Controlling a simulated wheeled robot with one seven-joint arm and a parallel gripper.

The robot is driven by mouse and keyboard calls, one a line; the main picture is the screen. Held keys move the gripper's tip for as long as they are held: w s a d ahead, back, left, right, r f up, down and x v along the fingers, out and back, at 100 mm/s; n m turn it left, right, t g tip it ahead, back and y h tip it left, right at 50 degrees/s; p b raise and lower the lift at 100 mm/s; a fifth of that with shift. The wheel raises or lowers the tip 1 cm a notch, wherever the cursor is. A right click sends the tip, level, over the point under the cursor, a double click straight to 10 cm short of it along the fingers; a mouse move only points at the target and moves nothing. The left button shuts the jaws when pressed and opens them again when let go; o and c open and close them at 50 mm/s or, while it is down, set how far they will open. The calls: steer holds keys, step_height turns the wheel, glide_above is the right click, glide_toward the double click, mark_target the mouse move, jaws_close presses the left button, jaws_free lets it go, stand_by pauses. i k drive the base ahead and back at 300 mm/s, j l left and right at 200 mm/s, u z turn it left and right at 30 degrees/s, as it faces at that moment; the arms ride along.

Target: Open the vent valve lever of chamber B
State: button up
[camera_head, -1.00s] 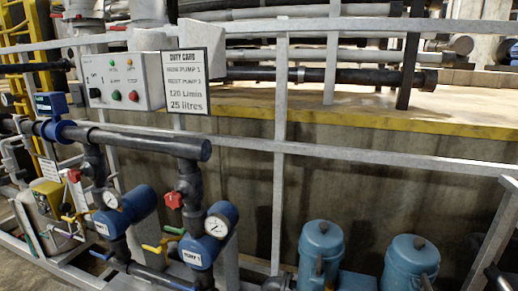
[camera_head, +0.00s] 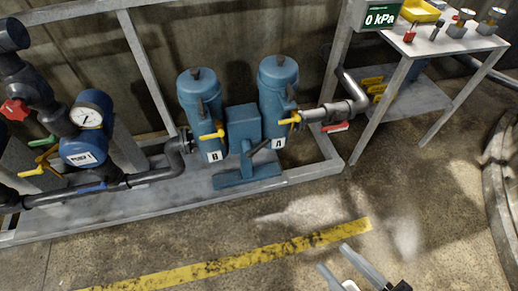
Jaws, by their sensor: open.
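Two blue canisters stand on a grey skid. The left canister (camera_head: 199,98) carries a white label B (camera_head: 215,156), and the right canister (camera_head: 277,88) carries a label A (camera_head: 279,143). A yellow lever (camera_head: 212,134) sticks out sideways from low on chamber B; I cannot tell its exact setting. A similar yellow lever (camera_head: 290,119) is on chamber A. My gripper (camera_head: 332,257) shows at the bottom edge, right of centre. Its two grey fingers are apart and empty, over the floor, well away from chamber B.
A blue block (camera_head: 243,128) with a dark handle stands between the canisters. Pump pipework with a gauge (camera_head: 87,116) is at left. A grey bench (camera_head: 450,45) and a 0 kPa display (camera_head: 380,18) are at upper right. The floor in front, with a yellow stripe (camera_head: 240,259), is clear.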

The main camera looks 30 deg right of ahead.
mark_target(221, 134)
steer(key=i+u, duration=0.15)
steer(key=u, duration=0.2)
steer(key=i+u, duration=0.15)
steer(key=u, duration=0.2)
steer(key=i+u, duration=0.15)
steer(key=u, duration=0.2)
